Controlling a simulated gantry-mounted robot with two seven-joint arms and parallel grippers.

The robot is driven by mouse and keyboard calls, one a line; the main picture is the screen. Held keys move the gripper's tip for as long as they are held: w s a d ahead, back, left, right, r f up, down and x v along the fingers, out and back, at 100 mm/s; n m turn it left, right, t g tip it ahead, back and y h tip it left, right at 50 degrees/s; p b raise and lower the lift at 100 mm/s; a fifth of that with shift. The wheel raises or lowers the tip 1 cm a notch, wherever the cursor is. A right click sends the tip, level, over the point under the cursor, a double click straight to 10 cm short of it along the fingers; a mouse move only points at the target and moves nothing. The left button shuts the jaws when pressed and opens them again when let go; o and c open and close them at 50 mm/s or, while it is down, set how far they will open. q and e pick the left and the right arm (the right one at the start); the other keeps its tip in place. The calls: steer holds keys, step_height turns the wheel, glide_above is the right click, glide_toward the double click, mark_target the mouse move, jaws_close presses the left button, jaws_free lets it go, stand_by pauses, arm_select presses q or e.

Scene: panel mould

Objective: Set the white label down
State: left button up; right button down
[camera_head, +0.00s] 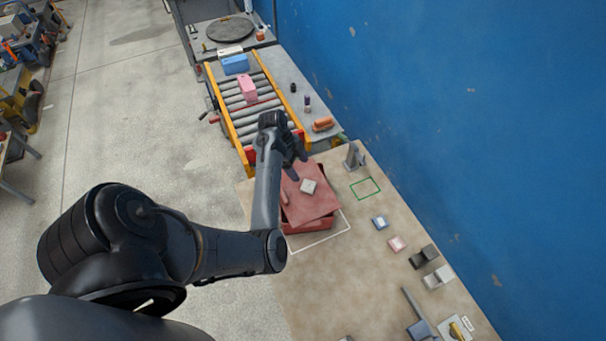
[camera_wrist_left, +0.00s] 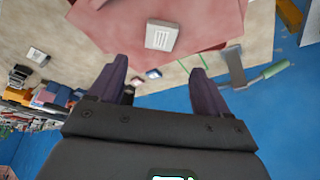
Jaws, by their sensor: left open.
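The white label (camera_head: 308,186) looks like a small, light block and lies on the red panel (camera_head: 303,209). In the left wrist view, the label (camera_wrist_left: 161,36) shows faint grey lines on its face and lies on the red panel (camera_wrist_left: 210,18). My left gripper (camera_head: 296,170) is over the far part of the panel, close to the label. In the wrist view its two dark fingers (camera_wrist_left: 158,66) are spread, with nothing between them, and the label shows beyond the fingertips. My right gripper is not in view.
The panel lies across a red tray (camera_head: 313,226) inside a white outline on the tan table. A green outline (camera_head: 365,188) and a grey bracket (camera_head: 354,156) are to its right. Small blocks (camera_head: 380,222) stand along the right side. A roller conveyor (camera_head: 250,105) is behind.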

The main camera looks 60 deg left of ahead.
arm_select(q)
step_height(320, 180, up, 5)
steer(key=s+d+n+g+y, duration=0.1)
steer(key=s+d+n+y, duration=0.15)
steer(key=y, duration=0.25)
steer(key=s+d+n+h, duration=0.1)
steer(key=s+d, duration=0.4)
steer(key=d, duration=0.9)
steer(key=s+d+n+t, duration=0.1)
steer(key=s+d+n, duration=0.3)
steer(key=d, duration=1)
steer(key=shift+s+d+r+t+h, duration=0.2)
steer(key=shift+s+r+t+h, duration=0.1)
steer(key=shift+s+h, duration=0.15)
step_height(320, 180, up, 9)
steer(key=p, duration=0.9)
steer(key=shift+r, duration=0.1)
